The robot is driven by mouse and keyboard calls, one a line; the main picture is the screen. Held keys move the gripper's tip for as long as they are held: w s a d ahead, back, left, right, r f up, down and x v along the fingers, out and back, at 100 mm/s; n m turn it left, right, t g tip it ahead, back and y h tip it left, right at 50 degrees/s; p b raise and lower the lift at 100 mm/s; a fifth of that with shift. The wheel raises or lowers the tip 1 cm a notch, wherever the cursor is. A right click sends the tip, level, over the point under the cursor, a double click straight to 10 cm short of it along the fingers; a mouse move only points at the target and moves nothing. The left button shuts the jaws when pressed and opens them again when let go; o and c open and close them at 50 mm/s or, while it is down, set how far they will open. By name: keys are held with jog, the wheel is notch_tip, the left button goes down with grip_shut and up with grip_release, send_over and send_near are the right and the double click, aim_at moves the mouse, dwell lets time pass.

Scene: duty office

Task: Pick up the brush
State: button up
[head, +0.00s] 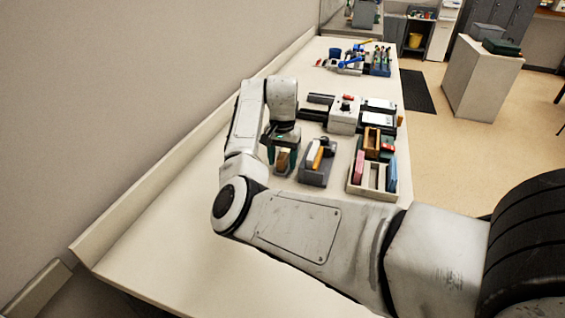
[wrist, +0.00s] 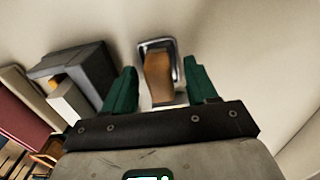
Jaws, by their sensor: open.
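What looks like the brush, a brown wooden-looking block (wrist: 158,80), sits in a small grey holder (wrist: 172,46) on the counter. In the head view the brown block (head: 283,160) shows just under my gripper (head: 278,153). In the wrist view my gripper (wrist: 161,68) is open, with one green finger on each side of the brown block. There is a visible gap on each side, and no finger clearly touches it. The lower part of the brush is hidden in the holder.
A grey block with an orange and white piece (head: 317,158) stands close to the right. Beyond it is a compartmented tray (head: 372,193) with coloured blocks. A white device (head: 344,115) stands farther back. The wall runs along the left; the near counter is bare.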

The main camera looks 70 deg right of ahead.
jog(key=c, duration=1)
jog(key=shift+r, duration=0.15)
jog(key=shift+c, duration=0.2)
jog(key=shift+r, duration=0.65)
jog(key=s+a+r+p, duration=0.1)
jog(key=s+a+r, duration=0.1)
jog(key=s+r, duration=0.9)
jog(key=s, duration=0.2)
jog(key=shift+s+r, duration=0.25)
jog(key=shift+s, duration=0.15)
jog(key=shift+a, duration=0.1)
jog(key=o, duration=0.5)
jog(key=c, duration=0.4)
